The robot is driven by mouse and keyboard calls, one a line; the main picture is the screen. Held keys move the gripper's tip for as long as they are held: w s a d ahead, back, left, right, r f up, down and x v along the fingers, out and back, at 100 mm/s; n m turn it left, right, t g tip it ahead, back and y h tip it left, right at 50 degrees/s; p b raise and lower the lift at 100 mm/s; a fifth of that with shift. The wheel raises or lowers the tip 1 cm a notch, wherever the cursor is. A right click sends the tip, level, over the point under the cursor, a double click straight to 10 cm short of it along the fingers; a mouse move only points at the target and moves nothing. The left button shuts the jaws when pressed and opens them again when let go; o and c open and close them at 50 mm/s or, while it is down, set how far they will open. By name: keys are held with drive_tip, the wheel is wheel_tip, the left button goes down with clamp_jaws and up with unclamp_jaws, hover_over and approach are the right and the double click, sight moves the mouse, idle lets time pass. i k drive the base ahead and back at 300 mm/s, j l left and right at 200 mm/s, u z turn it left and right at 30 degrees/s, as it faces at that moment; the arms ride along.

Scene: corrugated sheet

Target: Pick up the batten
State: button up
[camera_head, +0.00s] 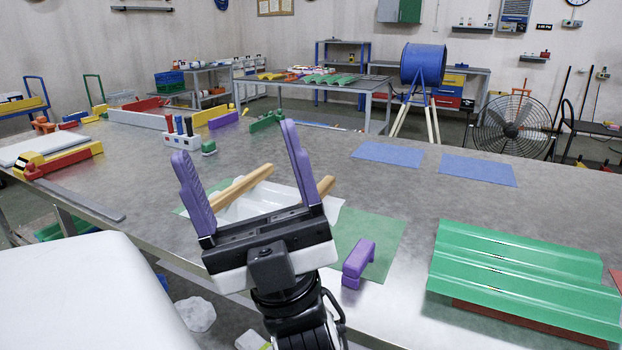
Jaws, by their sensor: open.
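A light wooden batten (240,187) lies slanted on a white sheet (262,203) on the metal table. A second piece of similar wood (326,185) shows to the right, behind my gripper's right finger. I cannot tell how far it runs behind the gripper. My gripper (234,141) has its two purple fingers wide apart, with nothing held between them. It stands in front of the white sheet in the picture, and its body hides the near part of the sheet. The gap between gripper and wood is hard to judge.
A green mat (376,232) with a purple block (358,262) lies right of the gripper. Green corrugated sheets (520,270) sit at the right over a red piece. Blue mats (388,154) lie farther back. Red, yellow and grey items crowd the left. The table's middle right is clear.

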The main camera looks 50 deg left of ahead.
sight(228, 196)
drive_tip(key=u, duration=1.8)
